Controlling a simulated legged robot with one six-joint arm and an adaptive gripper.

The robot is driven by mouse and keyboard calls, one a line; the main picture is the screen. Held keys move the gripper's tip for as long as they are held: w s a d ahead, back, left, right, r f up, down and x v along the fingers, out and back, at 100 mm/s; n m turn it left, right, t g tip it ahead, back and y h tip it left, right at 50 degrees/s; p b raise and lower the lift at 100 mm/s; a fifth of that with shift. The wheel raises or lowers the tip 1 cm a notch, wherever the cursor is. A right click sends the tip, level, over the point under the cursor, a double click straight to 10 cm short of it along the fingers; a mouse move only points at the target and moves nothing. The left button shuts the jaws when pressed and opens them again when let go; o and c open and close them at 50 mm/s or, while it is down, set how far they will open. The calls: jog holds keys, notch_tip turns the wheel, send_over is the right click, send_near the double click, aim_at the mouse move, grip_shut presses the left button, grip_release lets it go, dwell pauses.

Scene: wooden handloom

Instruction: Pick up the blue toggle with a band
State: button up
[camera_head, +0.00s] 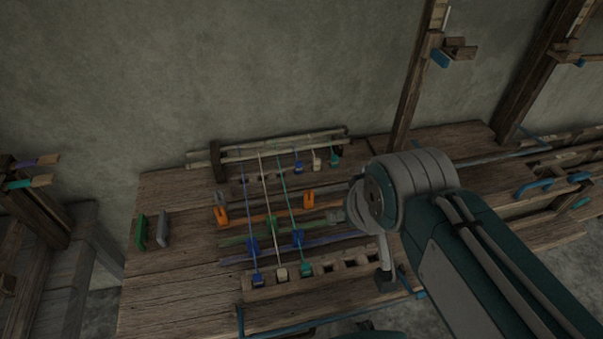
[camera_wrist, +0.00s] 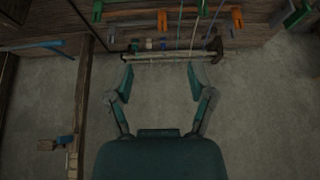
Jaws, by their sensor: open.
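Several small blue pieces are on the loom, and I cannot tell for certain which is the toggle with a band. One blue toggle (camera_head: 298,164) hangs on a short thread from the back rods, beside a white toggle (camera_head: 317,163) and a green toggle (camera_head: 335,160). Another blue toggle (camera_head: 257,281) sits at the front slotted bar, at the end of a long blue band (camera_head: 246,205). My gripper (camera_wrist: 160,77) is open and empty in the wrist view, its fingertips near the pale rods (camera_wrist: 165,56). In the head view my arm hides most of it.
A green block (camera_head: 141,232) and a grey block (camera_head: 162,229) stand at the left. A wooden post (camera_head: 412,90) rises behind the table. The table's left part is mostly clear.

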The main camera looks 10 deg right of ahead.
jog(key=w+r+g, duration=0.1)
jog(key=w+r, duration=0.1)
jog(key=w, duration=0.7)
jog(key=g, duration=0.5)
send_over(299, 163)
jog(key=s, duration=0.1)
notch_tip(299, 163, down, 18)
jog(key=f, duration=0.6)
jog(key=shift+w+a, duration=0.1)
jog(key=shift+a, duration=0.1)
jog(key=f, duration=0.5)
jog(key=shift+w+d+f, duration=0.1)
jog(key=shift+w+d, duration=0.05)
jog(key=shift+w, duration=0.15)
jog(key=c, duration=0.8)
